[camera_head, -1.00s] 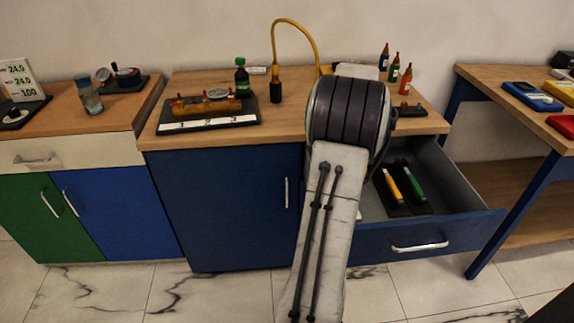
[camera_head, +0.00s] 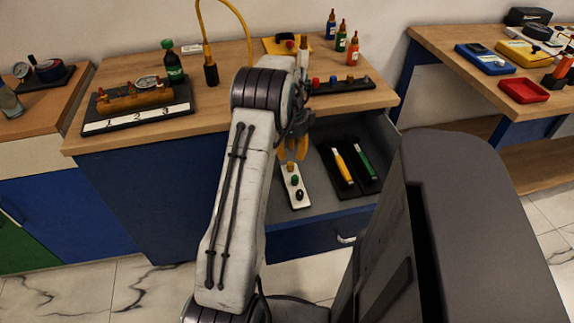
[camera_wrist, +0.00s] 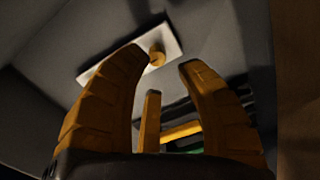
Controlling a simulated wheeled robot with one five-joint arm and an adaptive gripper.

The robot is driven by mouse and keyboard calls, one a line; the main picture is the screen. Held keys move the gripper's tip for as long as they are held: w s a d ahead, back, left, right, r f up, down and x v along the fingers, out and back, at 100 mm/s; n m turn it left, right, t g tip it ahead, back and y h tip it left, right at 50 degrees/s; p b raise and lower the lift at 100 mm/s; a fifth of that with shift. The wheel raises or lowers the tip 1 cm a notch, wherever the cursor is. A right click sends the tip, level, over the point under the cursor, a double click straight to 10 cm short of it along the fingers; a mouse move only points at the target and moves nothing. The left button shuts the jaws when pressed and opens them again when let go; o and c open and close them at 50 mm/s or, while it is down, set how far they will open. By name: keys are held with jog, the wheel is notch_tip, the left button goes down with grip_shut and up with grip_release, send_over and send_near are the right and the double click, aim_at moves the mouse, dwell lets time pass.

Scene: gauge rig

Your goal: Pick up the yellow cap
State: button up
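The yellow cap (camera_wrist: 157,57) sits on a white strip (camera_wrist: 108,68) in the wrist view, ahead of the fingertips and between them in the picture. In the head view, the white strip (camera_head: 303,203) lies in the open drawer with the yellow cap (camera_head: 289,167) at its far end, then a green cap (camera_head: 293,180) and a black one (camera_head: 298,194). My gripper (camera_head: 294,150) points down over the drawer, above the far end of the strip. Its orange fingers are apart and empty in the wrist view (camera_wrist: 163,62). The left finger hides part of the strip there.
A black tray (camera_head: 349,190) with a yellow and a green marker lies right of the strip. The drawer front (camera_head: 300,236) and counter edge (camera_head: 130,146) bound the space.

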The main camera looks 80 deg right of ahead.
aim_at(290, 163)
jog(key=shift+a+f, duration=0.15)
jog(key=shift+f, duration=2.4)
jog(key=c, duration=0.6)
